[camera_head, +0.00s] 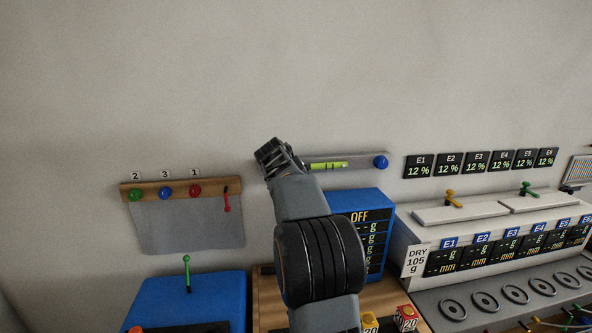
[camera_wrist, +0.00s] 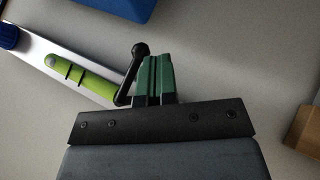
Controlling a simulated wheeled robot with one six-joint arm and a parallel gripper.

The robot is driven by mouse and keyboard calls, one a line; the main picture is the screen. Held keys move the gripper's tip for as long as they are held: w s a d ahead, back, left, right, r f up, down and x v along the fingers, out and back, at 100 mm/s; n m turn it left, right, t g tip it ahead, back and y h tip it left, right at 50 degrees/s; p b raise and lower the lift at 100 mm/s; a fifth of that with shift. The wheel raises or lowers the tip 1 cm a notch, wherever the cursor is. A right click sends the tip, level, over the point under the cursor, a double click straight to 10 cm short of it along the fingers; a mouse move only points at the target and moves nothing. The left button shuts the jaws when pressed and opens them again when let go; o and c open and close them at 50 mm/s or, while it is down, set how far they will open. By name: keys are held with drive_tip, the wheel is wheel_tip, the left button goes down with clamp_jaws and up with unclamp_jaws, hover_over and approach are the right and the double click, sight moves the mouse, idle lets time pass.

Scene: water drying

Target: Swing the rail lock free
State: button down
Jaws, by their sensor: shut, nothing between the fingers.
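A grey rail (camera_head: 350,161) is fixed to the wall, with a lime-green piece (camera_head: 328,165) on it and a blue knob (camera_head: 381,161) at its right end. The rail (camera_wrist: 40,54) crosses the left of the wrist view with the lime-green piece (camera_wrist: 70,75). A black lever with a ball end (camera_wrist: 128,84) stands at the rail's near end and looks like the lock. My gripper (camera_wrist: 155,62) is shut and empty, its green fingers close beside the lever's ball; I cannot tell if they touch. In the head view my gripper (camera_head: 270,150) hides the rail's left end.
A wooden strip (camera_head: 150,190) with coloured knobs, a red lever (camera_head: 227,199) and a grey panel hang to the left. Blue boxes stand below, one with a green lever (camera_head: 187,272). White drying units (camera_head: 480,225) stand right. The wall above is bare.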

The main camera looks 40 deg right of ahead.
drive_tip(key=v, duration=1.3)
drive_tip(key=shift+a, duration=0.15)
drive_tip(key=shift+r, duration=0.15)
drive_tip(key=a+f+n+y, duration=0.25)
drive_tip(key=a+f, duration=0.35)
drive_tip(key=f, duration=0.5)
drive_tip(key=s+a+f+n+y, duration=0.1)
drive_tip(key=s+a+f+y, duration=0.2)
drive_tip(key=s+a+f, duration=0.3)
drive_tip(key=s+a+f+y, duration=0.3)
drive_tip(key=s+a+f, duration=0.4)
drive_tip(key=s+a, duration=0.4)
drive_tip(key=shift+s+f+n, duration=0.2)
drive_tip(key=shift+s+n, duration=0.15)
drive_tip(key=shift+s, duration=0.6)
